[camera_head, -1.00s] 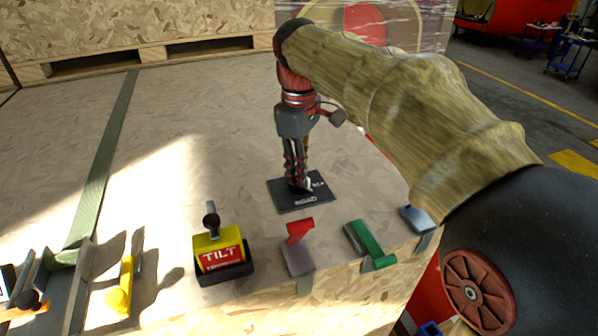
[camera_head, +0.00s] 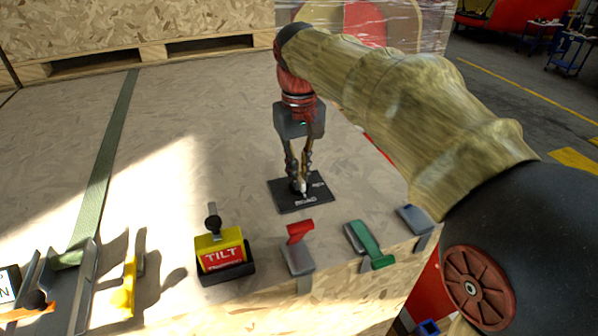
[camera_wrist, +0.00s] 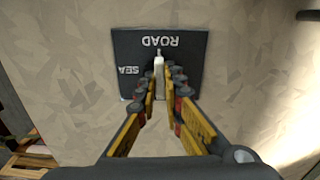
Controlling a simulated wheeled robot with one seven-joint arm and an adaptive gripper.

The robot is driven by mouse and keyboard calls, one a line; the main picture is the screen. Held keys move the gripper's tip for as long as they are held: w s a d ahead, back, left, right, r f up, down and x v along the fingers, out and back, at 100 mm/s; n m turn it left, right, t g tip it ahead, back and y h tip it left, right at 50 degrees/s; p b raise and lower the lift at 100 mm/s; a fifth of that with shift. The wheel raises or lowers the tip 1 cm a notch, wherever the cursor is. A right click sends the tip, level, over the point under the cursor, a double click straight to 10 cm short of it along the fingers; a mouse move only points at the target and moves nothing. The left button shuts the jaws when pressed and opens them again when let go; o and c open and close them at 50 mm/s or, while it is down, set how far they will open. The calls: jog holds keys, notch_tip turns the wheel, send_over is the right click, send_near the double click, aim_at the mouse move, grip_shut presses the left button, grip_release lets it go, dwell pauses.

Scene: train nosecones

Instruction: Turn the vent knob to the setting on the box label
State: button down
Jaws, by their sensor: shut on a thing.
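The vent knob is a small white pointer (camera_wrist: 158,68) on a dark plate (camera_wrist: 125,50) marked ROAD and SEA, on the crate top. In the wrist view its visible end points up toward ROAD. My gripper (camera_wrist: 160,84) is shut on the knob, a finger on each side. In the head view my gripper (camera_head: 301,180) comes down from above onto the plate (camera_head: 318,200); the fingers hide much of the knob. A white card (camera_head: 8,284) with a partial letter is cut off at the left edge; I cannot read its setting.
Along the crate's near edge stand a yellow and red TILT indicator (camera_head: 220,255), a red latch (camera_head: 298,245), a green latch (camera_head: 368,243) and a blue-grey latch (camera_head: 413,219). A yellow handle (camera_head: 130,285) and green strap (camera_head: 105,165) are left. The crate top around the plate is clear.

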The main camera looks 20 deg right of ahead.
jog(key=shift+m, duration=0.4)
jog(key=c, duration=2)
grip_release()
jog(key=shift+c, duration=0.2)
jog(key=shift+o, duration=0.6)
jog(key=shift+r, duration=0.1)
notch_tip(320, 180, up, 12)
